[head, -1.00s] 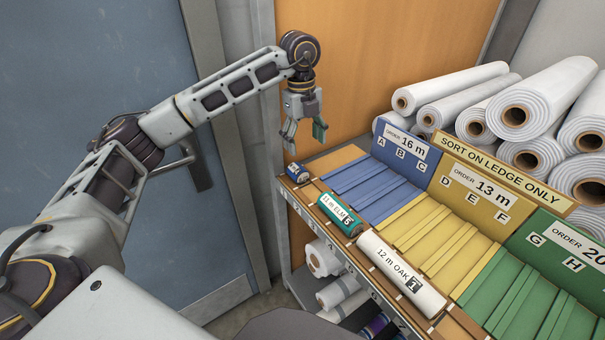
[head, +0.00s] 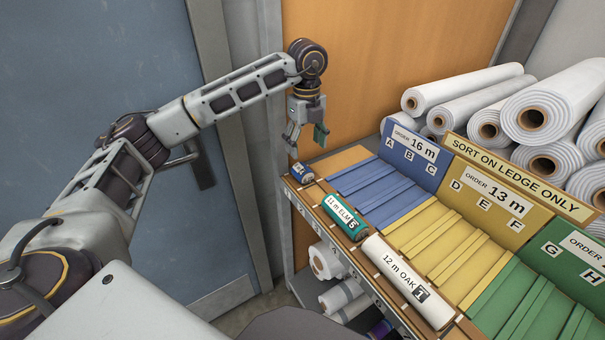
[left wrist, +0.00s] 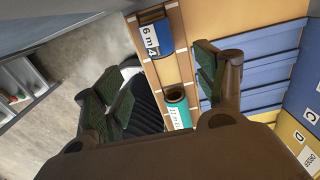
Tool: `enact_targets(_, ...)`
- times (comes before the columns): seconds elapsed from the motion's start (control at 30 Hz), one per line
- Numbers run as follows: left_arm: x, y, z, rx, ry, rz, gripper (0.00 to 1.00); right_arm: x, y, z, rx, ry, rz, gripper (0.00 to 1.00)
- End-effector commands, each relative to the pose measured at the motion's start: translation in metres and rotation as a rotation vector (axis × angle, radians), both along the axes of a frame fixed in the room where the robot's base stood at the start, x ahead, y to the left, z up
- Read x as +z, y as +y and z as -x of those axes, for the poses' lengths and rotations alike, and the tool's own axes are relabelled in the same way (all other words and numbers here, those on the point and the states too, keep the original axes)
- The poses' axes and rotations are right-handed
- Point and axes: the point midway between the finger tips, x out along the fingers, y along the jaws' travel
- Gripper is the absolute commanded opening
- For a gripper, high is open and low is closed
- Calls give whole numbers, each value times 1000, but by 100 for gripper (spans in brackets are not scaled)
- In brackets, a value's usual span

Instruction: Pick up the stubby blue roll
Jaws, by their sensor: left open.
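The stubby blue roll (head: 301,173) lies on the wooden ledge at its far left end, with a white label. In the left wrist view the blue roll (left wrist: 155,38) lies near the top, its label reading "6 m" and a 4. My left gripper (head: 306,138) is open and empty, pointing down just above the blue roll and apart from it. In the left wrist view its green-padded fingers (left wrist: 161,80) are spread wide, with the ledge between them and the blue roll farther up. My right gripper is out of view.
Blue (head: 370,185), yellow (head: 441,241) and green slatted sections rise behind. White rolls (head: 465,88) are stacked at the back.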

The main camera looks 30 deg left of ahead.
Motion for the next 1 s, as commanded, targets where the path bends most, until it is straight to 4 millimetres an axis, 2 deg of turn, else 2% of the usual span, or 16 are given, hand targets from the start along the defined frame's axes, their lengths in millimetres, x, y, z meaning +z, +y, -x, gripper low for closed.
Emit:
enact_targets(0.2,-30,0,1,0,3,-2,71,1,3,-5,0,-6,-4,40)
enact_targets(0.43,-55,0,0,0,2,-1,71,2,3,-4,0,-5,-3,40)
enact_targets(1.0,-64,0,0,0,1,-1,71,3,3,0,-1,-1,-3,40)
